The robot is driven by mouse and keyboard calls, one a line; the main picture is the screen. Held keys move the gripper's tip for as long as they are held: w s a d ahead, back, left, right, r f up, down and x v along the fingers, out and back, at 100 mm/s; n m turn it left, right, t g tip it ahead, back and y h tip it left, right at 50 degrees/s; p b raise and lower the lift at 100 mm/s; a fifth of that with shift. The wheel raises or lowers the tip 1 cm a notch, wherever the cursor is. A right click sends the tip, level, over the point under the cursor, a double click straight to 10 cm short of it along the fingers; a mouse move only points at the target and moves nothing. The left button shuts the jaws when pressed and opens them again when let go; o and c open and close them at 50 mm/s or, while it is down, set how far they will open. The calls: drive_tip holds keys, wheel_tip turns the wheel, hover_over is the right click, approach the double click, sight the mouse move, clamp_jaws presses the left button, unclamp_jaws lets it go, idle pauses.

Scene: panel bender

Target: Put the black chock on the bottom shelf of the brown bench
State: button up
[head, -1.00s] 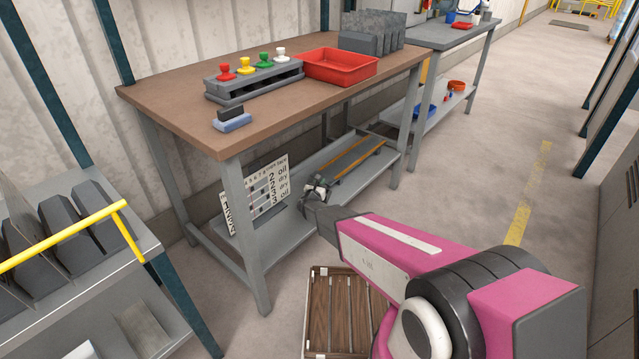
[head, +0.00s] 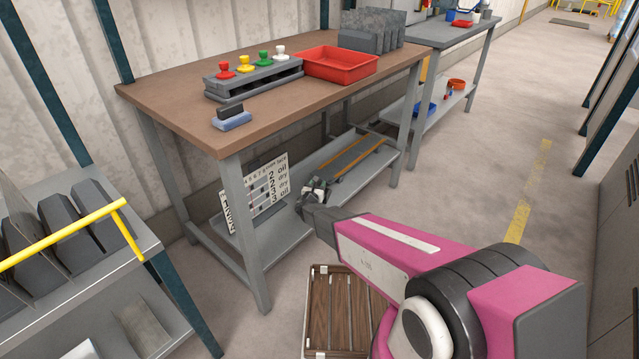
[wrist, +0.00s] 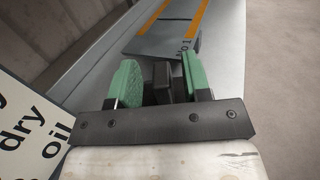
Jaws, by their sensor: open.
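The brown bench (head: 180,101) has a brown top on grey legs and a grey bottom shelf (head: 358,190). In the head view my gripper (head: 312,191) is low over the front part of that shelf, beside the white sign. In the wrist view its green fingers (wrist: 156,82) are apart. A small dark block, which looks like the black chock (wrist: 162,78), shows between and just beyond them, over the shelf (wrist: 100,70). A gap shows on at least its left side. I cannot tell whether it rests flat on the shelf. In the head view my gripper hides it.
A plate with orange stripes (wrist: 170,36) lies farther along the shelf. A white sign (head: 262,192) with black lettering leans at the shelf's left. A wooden crate (head: 318,312) is on the floor below my arm. A grey rack (head: 130,262) stands at the left.

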drive_tip(key=v, duration=0.9)
drive_tip(key=s+d+r+m+g+h, duration=0.3)
drive_tip(key=s+d+r+m+g, duration=0.15)
drive_tip(key=d+m, duration=0.55)
drive_tip(key=s+d+r+m+g+h, duration=0.35)
drive_tip(key=d+m+g, duration=0.35)
drive_tip(key=d, duration=0.5)
drive_tip(key=s+d+r+m+g+y, duration=0.2)
drive_tip(key=s+r+m+g+y, duration=0.1)
drive_tip(key=s+m, duration=0.4)
drive_tip(key=s+d+r+m+g+y, duration=0.3)
drive_tip(key=s+r+m+y, duration=0.3)
drive_tip(key=s+m+y, duration=0.2)
drive_tip(key=shift+m, duration=0.5)
drive_tip(key=shift+s+f, duration=0.1)
